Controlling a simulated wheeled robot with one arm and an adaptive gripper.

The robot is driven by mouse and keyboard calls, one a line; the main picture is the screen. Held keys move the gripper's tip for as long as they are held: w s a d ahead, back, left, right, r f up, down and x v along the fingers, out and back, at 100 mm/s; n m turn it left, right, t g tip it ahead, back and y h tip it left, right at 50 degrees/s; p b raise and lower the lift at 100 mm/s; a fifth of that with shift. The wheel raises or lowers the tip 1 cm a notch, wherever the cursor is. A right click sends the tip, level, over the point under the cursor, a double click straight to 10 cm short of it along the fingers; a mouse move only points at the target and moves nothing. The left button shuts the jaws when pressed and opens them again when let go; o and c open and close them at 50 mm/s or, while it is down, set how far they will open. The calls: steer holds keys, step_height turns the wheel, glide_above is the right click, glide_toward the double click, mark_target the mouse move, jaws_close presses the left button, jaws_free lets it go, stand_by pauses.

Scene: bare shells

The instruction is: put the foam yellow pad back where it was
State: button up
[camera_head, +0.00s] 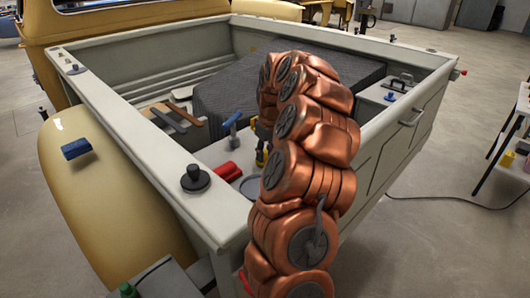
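My copper-coloured arm rises from the front and bends over the side of the pickup bed. My gripper (263,142) is at its far end, low inside the bed, mostly hidden behind my own arm links. Small yellow parts (260,157) show right at the gripper. I cannot tell whether they are the foam yellow pad, another object or part of the gripper. Whether the fingers are open or shut is hidden. No yellow pad can be clearly made out elsewhere.
The pale bed wall (137,150) surrounds the work area. Inside are a dark covered box (225,92), a blue-handled tool (231,124), a red item (228,170) and a round grey dish (251,187). A blue block (76,149) lies on the yellow fender (105,205).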

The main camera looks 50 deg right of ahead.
steer(key=o, duration=0.4)
steer(key=shift+o, duration=0.2)
steer(key=shift+r, duration=0.15)
step_height(320, 180, up, 12)
steer(key=s+b, duration=0.1)
steer(key=b, duration=0.1)
steer(key=shift+s+b, duration=0.4)
stand_by(0.4)
